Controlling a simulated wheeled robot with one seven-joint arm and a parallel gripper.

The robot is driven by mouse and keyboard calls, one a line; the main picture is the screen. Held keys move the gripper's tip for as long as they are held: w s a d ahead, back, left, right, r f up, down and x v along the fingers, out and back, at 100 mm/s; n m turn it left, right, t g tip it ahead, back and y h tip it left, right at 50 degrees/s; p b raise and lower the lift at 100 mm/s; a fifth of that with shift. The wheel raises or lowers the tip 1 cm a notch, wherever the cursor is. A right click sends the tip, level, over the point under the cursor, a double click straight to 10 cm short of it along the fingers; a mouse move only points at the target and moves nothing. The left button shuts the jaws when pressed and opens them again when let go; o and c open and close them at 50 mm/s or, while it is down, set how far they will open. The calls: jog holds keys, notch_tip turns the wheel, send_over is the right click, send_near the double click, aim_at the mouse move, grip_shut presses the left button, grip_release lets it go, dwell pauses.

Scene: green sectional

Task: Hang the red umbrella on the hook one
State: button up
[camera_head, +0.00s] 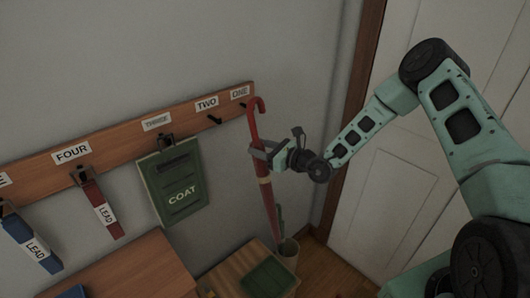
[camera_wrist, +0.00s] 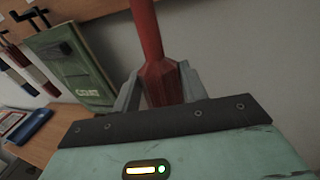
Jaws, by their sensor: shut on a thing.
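The red umbrella (camera_head: 266,195) hangs upright with its curved handle at the top, in front of the right end of the wooden hook board (camera_head: 110,145). My gripper (camera_head: 261,152) is shut on its upper part, below the handle. In the wrist view the red umbrella (camera_wrist: 152,40) stands between the two grey fingers of my gripper (camera_wrist: 160,88). The label ONE (camera_head: 239,92) is just left of the handle's curve. A dark bit near the handle may be hook one, but I cannot tell whether the handle touches it.
Hook two (camera_head: 215,119) is empty. A green COAT bag (camera_head: 175,181) hangs under label THREE, a red LEAD strap (camera_head: 101,208) under FOUR, and a blue strap (camera_head: 30,243) further left. A pale pot (camera_head: 288,250) stands below the umbrella. A white door (camera_head: 405,150) is at right.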

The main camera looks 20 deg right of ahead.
jog(key=shift+d+b+x, duration=0.25)
jog(key=shift+b+x, duration=0.2)
jog(key=shift+x, duration=0.8)
jog(key=shift+w+a+f+b, duration=0.25)
jog(key=shift+w+f+b, duration=0.25)
jog(key=shift+w+f, duration=0.2)
jog(key=shift+w, duration=0.1)
